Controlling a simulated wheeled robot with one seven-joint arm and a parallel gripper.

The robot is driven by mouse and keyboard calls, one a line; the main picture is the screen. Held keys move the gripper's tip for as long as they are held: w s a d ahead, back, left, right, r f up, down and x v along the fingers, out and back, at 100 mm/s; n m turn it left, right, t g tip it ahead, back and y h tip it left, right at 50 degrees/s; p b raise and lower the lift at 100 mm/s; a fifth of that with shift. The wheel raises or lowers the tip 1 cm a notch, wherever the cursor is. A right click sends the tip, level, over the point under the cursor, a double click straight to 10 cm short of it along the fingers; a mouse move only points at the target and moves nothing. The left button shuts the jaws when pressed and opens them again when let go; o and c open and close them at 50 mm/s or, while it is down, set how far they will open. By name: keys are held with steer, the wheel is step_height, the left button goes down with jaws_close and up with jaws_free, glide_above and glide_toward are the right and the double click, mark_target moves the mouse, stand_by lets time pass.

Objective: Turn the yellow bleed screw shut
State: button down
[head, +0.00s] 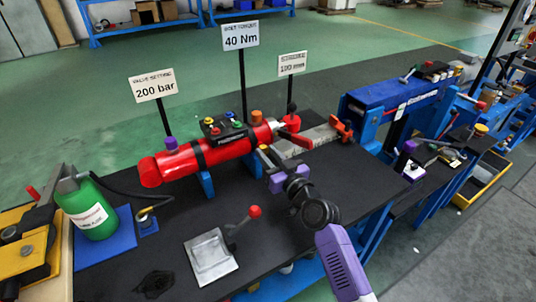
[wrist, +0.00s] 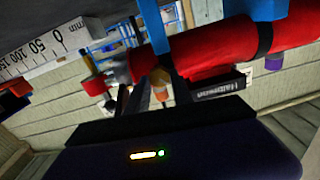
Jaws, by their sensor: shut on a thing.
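The red cylinder (head: 205,157) lies across blue supports on the dark bench. A small yellow piece (head: 263,148), which looks like the bleed screw, sits at the cylinder's near side by its right end. My gripper (head: 268,157) reaches it from the front right and is shut on it. In the wrist view a yellow-orange piece (wrist: 160,75) shows between the dark fingers, below the red cylinder (wrist: 215,48). The fingers partly hide the screw, so how far it is turned cannot be told.
An orange knob (head: 256,117), a black block (head: 222,128) and a purple knob (head: 171,143) stand on the cylinder. A lever with a red ball (head: 254,211) rises from a metal plate (head: 210,258) in front.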

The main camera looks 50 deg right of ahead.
steer(key=m, duration=0.4)
steer(key=shift+m, duration=0.3)
steer(key=shift+d+f+m+p, duration=0.1)
steer(key=shift+m+p, duration=0.25)
steer(key=shift+m, duration=1.25)
steer(key=shift+s, duration=0.1)
steer(key=c, duration=1.1)
jaws_free()
steer(key=b+v, duration=0.1)
steer(key=v, duration=0.6)
steer(key=shift+s, duration=0.4)
